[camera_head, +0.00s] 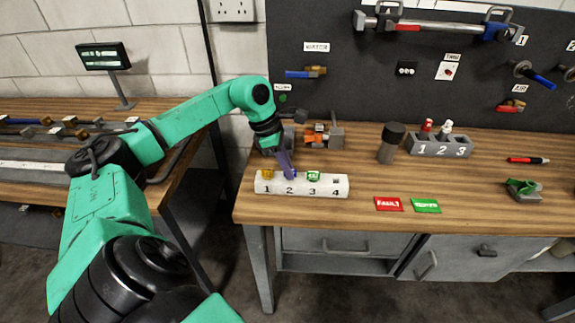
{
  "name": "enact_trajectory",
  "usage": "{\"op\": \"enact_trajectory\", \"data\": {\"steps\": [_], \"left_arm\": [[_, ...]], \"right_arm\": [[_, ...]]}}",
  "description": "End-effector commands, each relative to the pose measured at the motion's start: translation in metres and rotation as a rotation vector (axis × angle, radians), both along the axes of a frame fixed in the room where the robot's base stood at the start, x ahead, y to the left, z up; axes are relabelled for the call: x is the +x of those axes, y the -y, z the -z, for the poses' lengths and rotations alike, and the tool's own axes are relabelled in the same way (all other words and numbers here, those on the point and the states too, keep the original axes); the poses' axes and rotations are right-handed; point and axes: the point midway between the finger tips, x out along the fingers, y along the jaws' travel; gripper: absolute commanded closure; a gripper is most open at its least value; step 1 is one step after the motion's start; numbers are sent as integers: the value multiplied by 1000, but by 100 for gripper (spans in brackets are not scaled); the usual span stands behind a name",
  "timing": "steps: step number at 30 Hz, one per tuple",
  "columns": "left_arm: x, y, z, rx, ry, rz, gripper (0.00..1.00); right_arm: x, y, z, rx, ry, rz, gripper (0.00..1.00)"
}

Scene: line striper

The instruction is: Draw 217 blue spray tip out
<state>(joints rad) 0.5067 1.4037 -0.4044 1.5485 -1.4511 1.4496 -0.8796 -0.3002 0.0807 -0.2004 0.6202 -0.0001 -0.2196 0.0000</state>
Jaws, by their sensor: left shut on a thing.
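A yellow tip (267,174) sits at slot 1 and a green tip (314,176) at slot 3. My left gripper (288,168) reaches down from above at slot 2 and is shut on the blue spray tip (291,174). The tip is mostly hidden by the fingers, and I cannot tell whether it is still seated in the slot. My right gripper is not in view.
Behind the block stand a small vise-like fixture (336,134) and a dark cylinder (390,143). A grey numbered rack (440,146) holds red and white bottles. Red (389,204) and green (426,206) labels lie on the front of the bench. The bench (470,190) is clear around mid-right.

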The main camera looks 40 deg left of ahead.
Motion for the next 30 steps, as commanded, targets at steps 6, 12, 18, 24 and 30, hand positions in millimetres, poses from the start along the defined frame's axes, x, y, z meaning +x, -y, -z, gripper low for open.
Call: {"op": "enact_trajectory", "data": {"steps": [6, 12, 18, 24, 30], "left_arm": [[0, 0, -7, 0, 0, 0, 100], [0, 0, -9, 0, 0, 0, 100], [0, 0, -21, 0, 0, 0, 100], [0, 0, -34, 0, 0, 0, 100], [0, 0, -46, 0, 0, 0, 100]], "right_arm": [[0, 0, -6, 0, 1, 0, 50], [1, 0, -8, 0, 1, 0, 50], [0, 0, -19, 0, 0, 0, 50], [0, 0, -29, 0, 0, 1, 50], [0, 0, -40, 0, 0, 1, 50]]}}
